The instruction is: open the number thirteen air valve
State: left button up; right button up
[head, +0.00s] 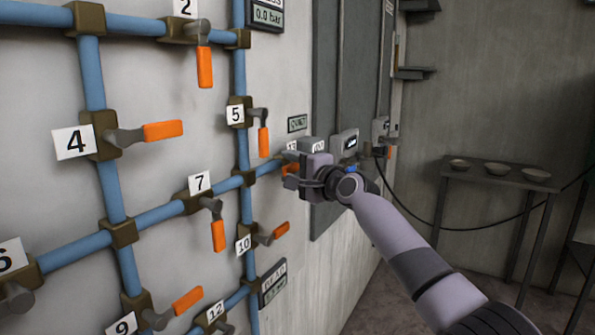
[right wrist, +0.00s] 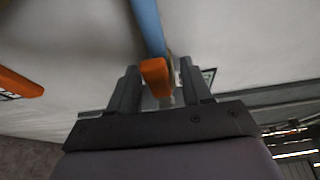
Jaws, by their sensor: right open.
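My right gripper (head: 290,176) is open beside the blue pipe, right of valve 5 (head: 237,113). In the right wrist view an orange valve handle (right wrist: 157,76) shows between its two spread fingers (right wrist: 159,66), with a gap on the right side; whether the left finger touches it I cannot tell. A bit of orange handle (head: 288,168) shows behind the gripper in the head view. A white number label (head: 292,146) above is partly hidden and its number cannot be read. The valve body is mostly hidden. My left gripper is not in view.
Other orange-handled valves fill the wall panel, among them 4 (head: 163,130), 7 (head: 218,236) and 10 (head: 274,233). A grey cabinet (head: 325,60) stands behind the gripper. A table (head: 480,184) with bowls is at the right. A dark cable hangs behind my right arm.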

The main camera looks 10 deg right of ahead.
jog(key=shift+s, duration=0.1)
jog(key=shift+p+v, duration=0.35)
jog(key=shift+v, duration=3.1)
jog(key=shift+f, duration=0.1)
jog(key=s+d+f+n+g+h, duration=0.15)
jog(key=s+f, duration=0.25)
jog(key=f, duration=0.6)
jog(key=s+d+f+n+h, duration=0.15)
jog(key=s+f, duration=0.35)
jog(key=f, duration=0.5)
jog(key=s+d+f+n+h, duration=0.15)
jog(key=s+f, duration=0.25)
jog(key=f, duration=0.5)
jog(key=s+d+f+n+g+h, duration=0.1)
jog(key=s+d+f+n, duration=0.1)
jog(key=s+f, duration=0.3)
jog(key=s+d+f+n+g+h+p, duration=0.1)
jog(key=s+f+n, duration=0.3)
jog(key=s, duration=0.9)
jog(key=s+d+f+n+g+h, duration=0.1)
jog(key=s+d+f+n, duration=0.2)
jog(key=s, duration=0.6)
notch_tip(320, 180, down, 3)
jog(key=shift+s+r+n+p, duration=0.2)
jog(key=shift+s+n+p, duration=0.05)
jog(key=shift+n+p, duration=0.1)
jog(key=shift+d, duration=0.1)
